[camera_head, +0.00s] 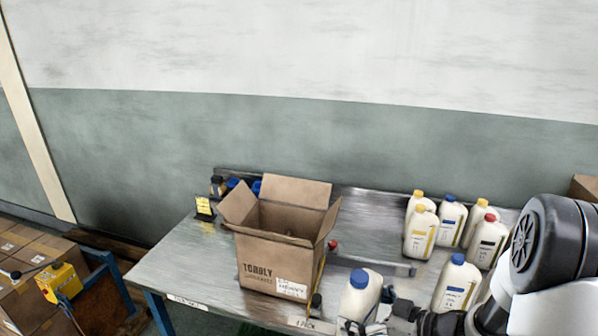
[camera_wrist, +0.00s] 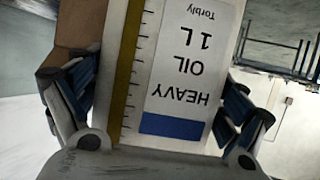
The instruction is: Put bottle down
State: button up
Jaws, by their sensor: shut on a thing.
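A white oil bottle with a blue cap (camera_head: 358,300) is held upright by my gripper (camera_head: 388,308) at the front of the metal table (camera_head: 185,255). In the wrist view the bottle (camera_wrist: 190,60) fills the middle, with its "HEAVY OIL 1L" label and blue band upside down in the picture. The fingers of my gripper (camera_wrist: 155,105) press on both of its sides. The lower part of the bottle is cut off by the head view's bottom edge. I cannot tell whether it touches the table.
An open cardboard box (camera_head: 272,255) stands on the table left of the held bottle. Several capped bottles (camera_head: 450,222) stand at the back right. Another blue-capped bottle (camera_head: 455,287) is right of my gripper. A small yellow-black item (camera_head: 204,208) sits at the left.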

jog(key=w+r+m+t+h, duration=0.5)
jog(key=w+r+m+h, duration=0.3)
jog(key=r+m+h, duration=0.2)
jog(key=shift+w+r, duration=0.2)
jog(key=shift+r, duration=0.95)
jog(key=shift+f, duration=0.1)
